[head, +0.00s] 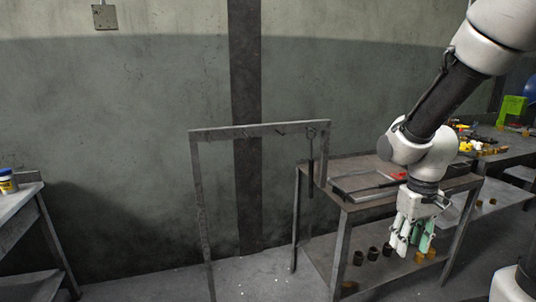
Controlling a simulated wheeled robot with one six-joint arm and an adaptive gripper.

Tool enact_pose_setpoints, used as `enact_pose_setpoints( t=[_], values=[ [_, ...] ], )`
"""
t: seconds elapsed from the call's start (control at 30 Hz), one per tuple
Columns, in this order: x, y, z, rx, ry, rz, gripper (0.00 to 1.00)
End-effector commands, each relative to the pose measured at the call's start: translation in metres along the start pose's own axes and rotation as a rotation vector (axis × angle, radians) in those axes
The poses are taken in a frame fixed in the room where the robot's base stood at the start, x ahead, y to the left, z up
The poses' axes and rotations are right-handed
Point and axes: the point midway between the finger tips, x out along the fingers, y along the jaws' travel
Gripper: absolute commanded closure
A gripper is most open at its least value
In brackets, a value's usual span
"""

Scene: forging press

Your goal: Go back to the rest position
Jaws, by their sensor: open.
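My gripper (411,236) hangs at the end of my white and dark arm on the right of the head view. It points down in front of the metal workbench (350,196). Its light fingers are apart, and I see nothing held between them. It covers part of the bench's front edge and lower shelf.
A metal frame (230,131) with a hanging tool (311,160) stands left of the workbench. Dark cups (372,253) stand on its lower shelf. A cluttered table (500,150) is at the right, another table (20,207) at the left. Floor between is clear.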

Motion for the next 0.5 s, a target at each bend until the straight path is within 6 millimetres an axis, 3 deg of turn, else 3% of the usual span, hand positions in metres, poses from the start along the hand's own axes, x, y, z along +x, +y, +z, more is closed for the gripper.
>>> enact_pose_setpoints(
  t=[0.03, 0.1, 0.23, 0.5],
  values=[
    [-0.023, 0.002, 0.018, 0.016, 0.004, -0.003, 0.57],
    [-0.048, 0.003, 0.043, 0.034, 0.004, -0.008, 0.57],
    [-0.087, 0.005, 0.081, 0.065, 0.063, -0.015, 0.57],
    [-0.143, 0.011, 0.106, 0.107, 0.334, -0.007, 0.57]
  ],
)
